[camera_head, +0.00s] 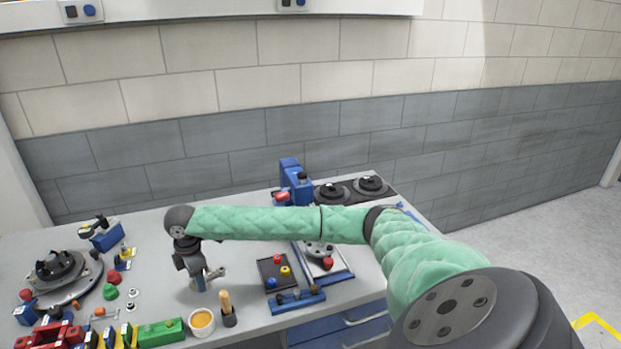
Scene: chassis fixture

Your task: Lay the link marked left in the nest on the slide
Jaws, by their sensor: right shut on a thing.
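My right gripper (201,286) points down over the left-centre of the table, at the end of the green-sleeved arm. It is shut on a small piece; a grey metal part (216,272), perhaps a link, shows at its fingers. Much of that piece is hidden and no mark can be read on it. I cannot tell whether it touches the table. A blue-edged fixture with a pale plate (338,272), possibly the slide, stands right of the gripper, partly behind my forearm. I cannot make out a nest on it. My left gripper is not in view.
A black tray (268,270) with red and yellow knobs lies between gripper and fixture. A yellow-filled cup (202,322) and a brush holder (229,316) stand in front. A round fixture (60,277) is at left, red and green blocks (160,333) at front left.

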